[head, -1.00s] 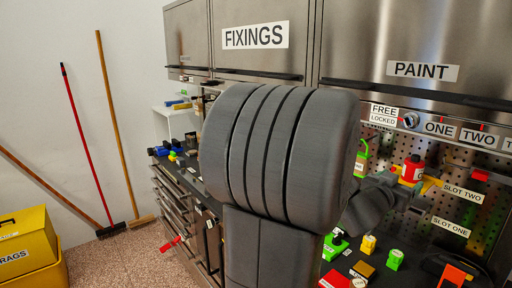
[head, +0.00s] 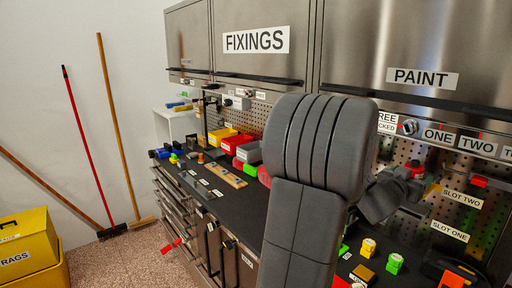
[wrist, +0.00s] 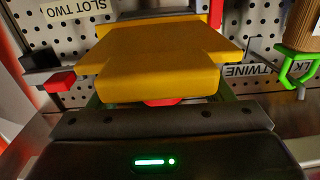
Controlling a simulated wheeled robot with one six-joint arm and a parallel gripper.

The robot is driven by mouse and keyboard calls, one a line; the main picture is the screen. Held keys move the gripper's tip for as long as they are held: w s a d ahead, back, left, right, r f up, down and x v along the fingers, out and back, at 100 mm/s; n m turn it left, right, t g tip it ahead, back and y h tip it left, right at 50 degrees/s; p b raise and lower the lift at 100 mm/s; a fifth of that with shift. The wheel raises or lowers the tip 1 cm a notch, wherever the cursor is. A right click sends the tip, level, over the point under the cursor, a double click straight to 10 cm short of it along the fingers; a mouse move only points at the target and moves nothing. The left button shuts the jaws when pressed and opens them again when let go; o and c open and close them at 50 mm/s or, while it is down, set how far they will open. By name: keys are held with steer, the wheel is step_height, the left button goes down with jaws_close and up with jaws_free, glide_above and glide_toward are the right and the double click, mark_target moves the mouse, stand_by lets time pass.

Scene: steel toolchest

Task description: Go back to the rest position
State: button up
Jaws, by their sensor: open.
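My gripper (head: 408,186) is at the right in the head view, partly behind my own arm, close to the pegboard by the SLOT TWO label. The jaws are open; the fingertips are not clear. A yellow block-like piece (wrist: 160,60) fills the middle of the wrist view just beyond my gripper's dark body. I cannot tell whether it touches the fingers. A bit of red shows under it. A red item (head: 416,171) is partly hidden by my gripper in the head view.
The steel cabinets (head: 400,45) stand above the pegboard. On the dark worktop lie a wooden strip (head: 226,175), red and yellow bins (head: 221,137), and small green and yellow items (head: 394,263). Brooms lean on the left wall, beside a yellow RAGS box (head: 27,235).

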steer(key=shift+s+a+f+b, duration=0.2)
steer(key=shift+a+b, duration=0.1)
steer(key=b+v, duration=0.1)
steer(key=v, duration=1.2)
steer(key=p+x, duration=0.1)
steer(key=x, duration=1.3)
steer(key=shift+r+p, duration=0.2)
steer(key=shift+p, duration=0.15)
step_height(320, 180, up, 2)
steer(key=shift+a+r+p, duration=0.1)
steer(key=shift+r+p, duration=0.1)
steer(key=shift+p, duration=0.75)
steer(key=v, duration=1.1)
steer(key=shift+a+f, duration=0.15)
steer(key=shift+f, duration=0.2)
